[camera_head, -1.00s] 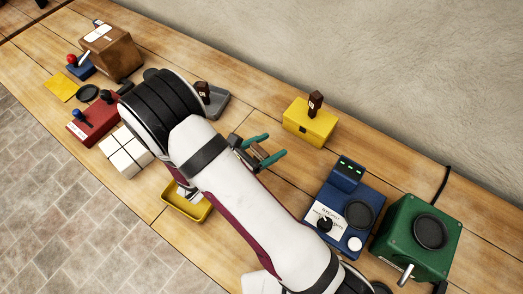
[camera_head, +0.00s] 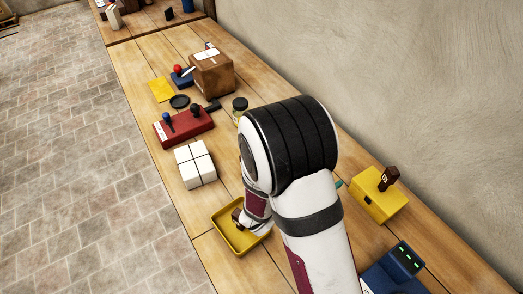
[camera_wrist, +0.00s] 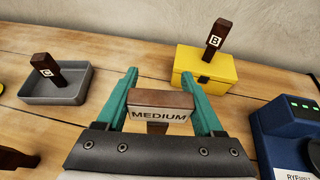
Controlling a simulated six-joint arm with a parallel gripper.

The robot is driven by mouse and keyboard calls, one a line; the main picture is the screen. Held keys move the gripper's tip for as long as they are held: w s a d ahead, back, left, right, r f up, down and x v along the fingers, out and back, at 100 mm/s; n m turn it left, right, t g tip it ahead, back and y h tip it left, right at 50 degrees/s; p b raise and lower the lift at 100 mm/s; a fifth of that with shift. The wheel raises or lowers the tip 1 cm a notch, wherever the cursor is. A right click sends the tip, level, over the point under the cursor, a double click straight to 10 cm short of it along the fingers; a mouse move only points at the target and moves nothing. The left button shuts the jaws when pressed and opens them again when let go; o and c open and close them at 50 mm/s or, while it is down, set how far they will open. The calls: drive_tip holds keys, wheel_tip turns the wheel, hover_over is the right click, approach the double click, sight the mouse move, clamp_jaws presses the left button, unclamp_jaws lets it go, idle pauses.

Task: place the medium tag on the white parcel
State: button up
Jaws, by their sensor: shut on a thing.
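The medium tag (camera_wrist: 160,113) is a dark brown wooden piece with a white label reading MEDIUM. In the wrist view it sits between the teal fingers of my gripper (camera_wrist: 160,75), which is shut on it, with the label facing the camera. In the head view my arm hides the tag and nearly all of the gripper. The white parcel (camera_head: 195,164), tied with dark cross bands, lies on the bench in the head view, to the left of my arm. It is not visible in the wrist view.
A yellow tray (camera_head: 218,218) lies between the parcel and my arm. A red stand (camera_head: 184,128) and a brown box (camera_head: 212,75) are beyond the parcel. A yellow box (camera_wrist: 207,68) with a B-marked block and a grey tray (camera_wrist: 55,97) with a C-marked block stand beyond the gripper.

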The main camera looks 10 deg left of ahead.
drive_tip(key=w+a+r+n+t+y, duration=0.1)
drive_tip(key=w+a+r+n+y, duration=0.15)
drive_tip(key=a, duration=0.55)
drive_tip(key=w+a+r+n+t+y, duration=0.1)
drive_tip(key=w+a+r+n+y, duration=0.15)
drive_tip(key=a, duration=0.45)
drive_tip(key=w+a+r+n+t+y, duration=0.1)
drive_tip(key=w+a+n+y, duration=0.15)
drive_tip(key=a, duration=0.55)
hover_over(201, 157)
drive_tip(key=shift+y, duration=0.25)
drive_tip(key=f, duration=0.6)
drive_tip(key=shift+d+f, duration=0.2)
drive_tip(key=shift+f, duration=0.15)
wheel_tip(201, 157, down, 4)
drive_tip(key=shift+s+a+f, duration=0.1)
drive_tip(key=shift+f, duration=0.1)
drive_tip(key=o, duration=1.3)
